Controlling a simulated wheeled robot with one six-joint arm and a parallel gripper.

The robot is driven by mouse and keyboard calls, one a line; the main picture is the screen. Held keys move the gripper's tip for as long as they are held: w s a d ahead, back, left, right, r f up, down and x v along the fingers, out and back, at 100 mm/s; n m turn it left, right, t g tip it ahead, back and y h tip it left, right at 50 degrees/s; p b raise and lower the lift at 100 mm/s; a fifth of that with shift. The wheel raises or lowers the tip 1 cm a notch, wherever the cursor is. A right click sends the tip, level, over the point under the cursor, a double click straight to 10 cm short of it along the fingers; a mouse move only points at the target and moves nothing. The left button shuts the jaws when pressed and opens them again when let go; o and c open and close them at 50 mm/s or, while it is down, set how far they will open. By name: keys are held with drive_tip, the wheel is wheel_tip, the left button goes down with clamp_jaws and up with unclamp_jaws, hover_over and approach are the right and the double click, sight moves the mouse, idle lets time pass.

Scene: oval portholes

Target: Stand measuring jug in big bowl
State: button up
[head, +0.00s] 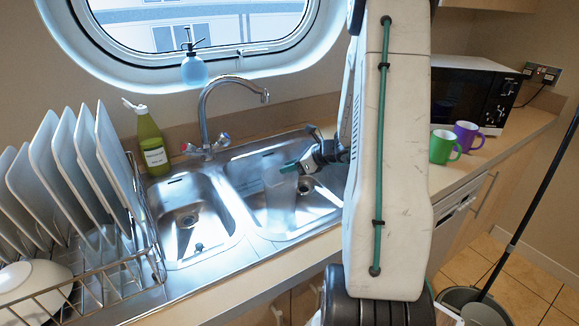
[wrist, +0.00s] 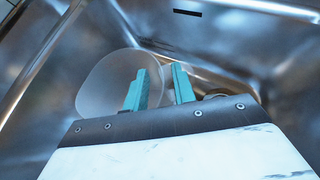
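A pale, translucent rounded thing (wrist: 105,88) lies behind and left of the left finger. It may be the measuring jug, but its shape is partly hidden and I cannot tell whether the finger touches it. A white bowl (head: 36,281) sits in the dish rack at the lower left of the head view; I cannot tell if it is the big bowl.
The wire rack (head: 150,255) holds several upright white plates (head: 65,150). A green soap bottle (head: 150,140) and the tap (head: 205,115) stand behind the sink. Green (head: 442,148) and purple (head: 466,136) mugs stand right, before the microwave (head: 470,90). My arm hides the middle counter.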

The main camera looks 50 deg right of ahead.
drive_tip(key=shift+r, duration=0.15)
drive_tip(key=v, duration=1.1)
drive_tip(key=a+r+n+g+y, duration=0.1)
drive_tip(key=a+r+n+g, duration=0.25)
drive_tip(key=a+n, duration=0.55)
drive_tip(key=a+r+n+g+y, duration=0.1)
drive_tip(key=a+r+n+g, duration=0.3)
drive_tip(key=a, duration=1)
drive_tip(key=s+a+r+n+g+h, duration=0.1)
drive_tip(key=s+a+r+n+h, duration=0.1)
drive_tip(key=s+a+n, duration=0.3)
drive_tip(key=s+a+r+n+g+h, duration=0.1)
drive_tip(key=s+a+r+n+h, duration=0.2)
drive_tip(key=s+n, duration=0.9)
drive_tip(key=a+n+h, duration=0.1)
drive_tip(key=a+n, duration=0.1)
drive_tip(key=a, duration=0.1)
drive_tip(key=shift+s+a+r, duration=0.15)
drive_tip(key=shift+a+r, duration=0.1)
